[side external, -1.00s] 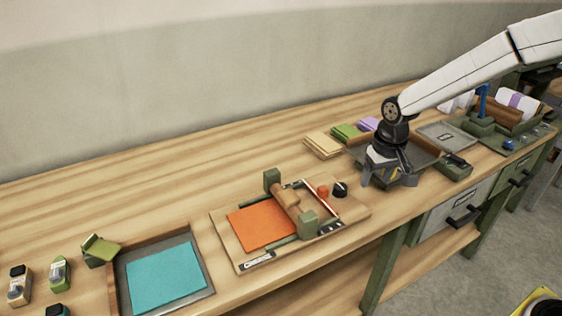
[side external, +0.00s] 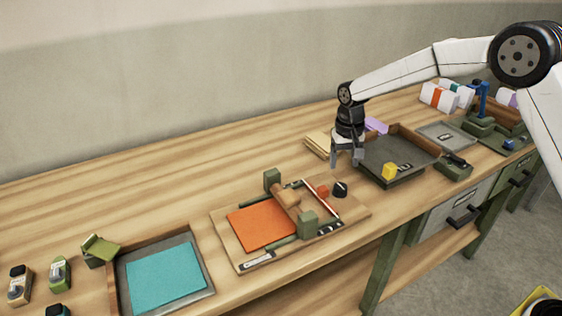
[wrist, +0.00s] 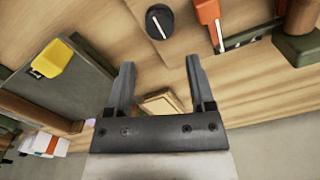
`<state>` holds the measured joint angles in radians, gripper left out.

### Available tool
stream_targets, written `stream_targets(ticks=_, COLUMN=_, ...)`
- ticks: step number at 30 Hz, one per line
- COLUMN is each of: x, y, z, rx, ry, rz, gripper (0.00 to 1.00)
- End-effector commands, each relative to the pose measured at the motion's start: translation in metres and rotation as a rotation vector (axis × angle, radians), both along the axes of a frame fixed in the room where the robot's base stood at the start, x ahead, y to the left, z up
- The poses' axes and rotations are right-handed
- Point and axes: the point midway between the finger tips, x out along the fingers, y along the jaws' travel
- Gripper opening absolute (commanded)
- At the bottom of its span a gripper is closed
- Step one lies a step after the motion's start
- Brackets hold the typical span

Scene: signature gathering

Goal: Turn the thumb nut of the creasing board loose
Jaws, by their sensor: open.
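The creasing board (side external: 226,232) lies on the bench with an orange sheet (side external: 260,226) on it. Its thumb nut seems to be the black round knob (side external: 340,189) with a white line at the board's right end. The knob also shows at the top middle of the wrist view (wrist: 159,22). My gripper (side external: 347,160) is open and empty, pointing down above the bench behind the knob and apart from it. In the wrist view my gripper's fingers (wrist: 160,68) are spread wide, with the knob beyond their tips.
A red-orange part (wrist: 207,12) is beside the knob. A dark tray (side external: 412,155) holding a yellow block (side external: 389,171) stands right of my gripper. Stacked cards (side external: 320,142) lie behind it. A tray with a teal sheet (side external: 165,277) is at the left. Bench behind the board is clear.

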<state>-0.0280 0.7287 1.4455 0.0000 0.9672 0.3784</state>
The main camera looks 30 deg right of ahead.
Motion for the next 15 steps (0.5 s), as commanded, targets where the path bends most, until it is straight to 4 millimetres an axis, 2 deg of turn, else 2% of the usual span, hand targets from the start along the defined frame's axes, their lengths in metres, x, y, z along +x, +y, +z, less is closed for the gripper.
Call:
stream_targets(ticks=5, x=-0.001, y=0.0, z=-0.012, rx=0.0, ry=0.003, rz=0.001, gripper=0.7)
stream_targets(ticks=15, x=-0.001, y=0.0, z=-0.053, rx=0.0, ry=0.003, rz=0.001, gripper=0.7)
